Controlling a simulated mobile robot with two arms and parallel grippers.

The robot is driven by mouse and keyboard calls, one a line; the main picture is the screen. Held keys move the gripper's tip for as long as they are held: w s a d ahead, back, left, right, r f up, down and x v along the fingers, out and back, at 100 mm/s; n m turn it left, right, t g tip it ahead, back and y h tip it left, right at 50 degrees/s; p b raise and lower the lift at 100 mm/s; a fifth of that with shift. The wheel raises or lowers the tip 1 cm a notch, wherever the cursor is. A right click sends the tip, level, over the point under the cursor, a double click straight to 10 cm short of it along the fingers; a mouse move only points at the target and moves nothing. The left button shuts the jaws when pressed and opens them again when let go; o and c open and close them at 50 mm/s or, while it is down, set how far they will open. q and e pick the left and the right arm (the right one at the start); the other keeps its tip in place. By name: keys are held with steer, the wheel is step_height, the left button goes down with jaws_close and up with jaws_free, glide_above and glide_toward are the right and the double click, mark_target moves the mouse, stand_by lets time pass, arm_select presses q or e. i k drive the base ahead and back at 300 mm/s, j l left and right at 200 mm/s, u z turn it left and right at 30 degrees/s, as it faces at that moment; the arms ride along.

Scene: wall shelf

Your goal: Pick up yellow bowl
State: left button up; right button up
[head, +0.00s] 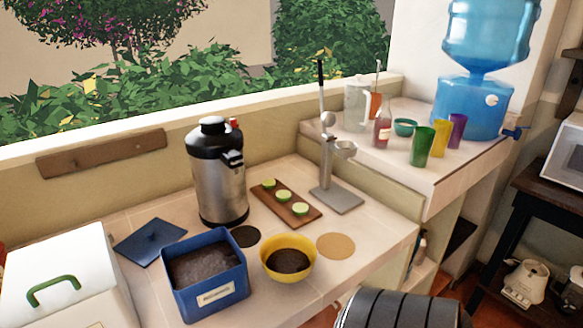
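The yellow bowl (288,268) stands upright on the tiled counter, near its front edge. It holds something dark and grainy that covers its bottom. The blue open box (205,297) stands close to its left, with a label on its front and dark grainy contents. A tan round mat (336,246) lies to the bowl's right and a black round mat (245,237) lies behind it to the left. Neither of my grippers is in the head view, and nothing is touching the bowl from above.
A steel dispenser (217,180), a board with lime halves (272,211) and a metal press (337,192) stand behind the bowl. A white cooler (70,270) is at left. A dark ribbed shape (400,310) fills the bottom edge; I cannot tell what it is.

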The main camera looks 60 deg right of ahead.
mark_target(285, 257)
steer(key=k+j+z, duration=0.1)
steer(key=z, duration=1.7)
